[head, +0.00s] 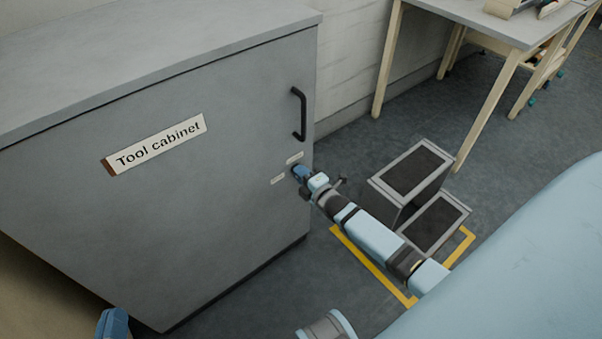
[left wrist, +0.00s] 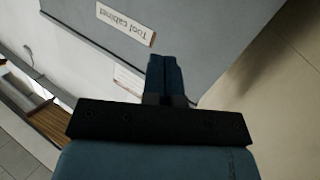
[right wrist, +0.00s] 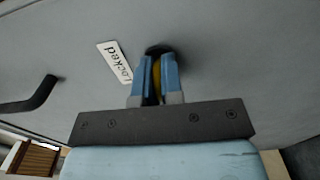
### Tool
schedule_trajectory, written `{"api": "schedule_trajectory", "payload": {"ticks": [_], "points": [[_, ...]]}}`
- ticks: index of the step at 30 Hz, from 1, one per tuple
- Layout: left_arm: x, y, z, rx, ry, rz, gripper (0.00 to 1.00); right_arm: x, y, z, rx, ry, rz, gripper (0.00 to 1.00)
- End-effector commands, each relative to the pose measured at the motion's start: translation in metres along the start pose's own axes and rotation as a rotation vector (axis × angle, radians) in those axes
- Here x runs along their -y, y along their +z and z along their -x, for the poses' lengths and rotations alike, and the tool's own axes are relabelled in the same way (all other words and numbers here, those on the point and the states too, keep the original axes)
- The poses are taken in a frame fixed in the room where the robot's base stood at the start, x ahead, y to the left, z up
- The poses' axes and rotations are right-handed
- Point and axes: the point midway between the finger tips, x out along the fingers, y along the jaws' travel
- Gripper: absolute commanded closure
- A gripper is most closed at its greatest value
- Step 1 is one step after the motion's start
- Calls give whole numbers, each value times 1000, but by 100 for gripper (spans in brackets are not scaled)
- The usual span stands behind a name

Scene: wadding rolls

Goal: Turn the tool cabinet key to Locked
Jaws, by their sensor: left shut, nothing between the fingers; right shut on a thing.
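The grey tool cabinet (head: 200,210) has a "Tool cabinet" sign on its front. My right gripper (head: 299,172) is at the cabinet front, below the black handle (head: 298,114). In the right wrist view, my right gripper (right wrist: 156,62) is shut on a yellow key (right wrist: 157,72), mostly hidden between the blue fingers, at a dark round lock (right wrist: 157,50). A white "Locked" label (right wrist: 115,62) is beside the lock, on the handle's side. My left gripper (head: 113,322) is low at the left, away from the key. It is shut and empty in the left wrist view (left wrist: 165,62).
Two small labels (head: 295,157) (head: 277,179) by the lock are too small to read in the head view. A grey step stool (head: 378,187) stands on the floor inside yellow tape, close to my right arm. A table (head: 478,22) stands at the back right.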

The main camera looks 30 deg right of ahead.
Motion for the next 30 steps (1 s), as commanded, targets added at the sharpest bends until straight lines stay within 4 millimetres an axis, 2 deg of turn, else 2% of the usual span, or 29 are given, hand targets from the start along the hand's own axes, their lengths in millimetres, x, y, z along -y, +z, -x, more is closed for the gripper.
{"api": "schedule_trajectory", "payload": {"ticks": [5, 11, 21, 27, 30], "points": [[3, 4, 2, 32, -10, -7, 100, -1, 0, 0, 0, -2, -63, 100], [8, 22, 8, 121, -32, -17, 100, -2, 0, 0, 0, -1, -203, 100], [26, 50, 22, 275, -89, -28, 100, -2, 0, 0, 0, -1, -521, 100], [29, 67, 32, 354, -112, -22, 100, -2, 0, 0, 0, -1, -712, 100], [29, 66, 32, 357, -113, -24, 100, -1, 0, 0, 0, -2, -807, 100]]}}
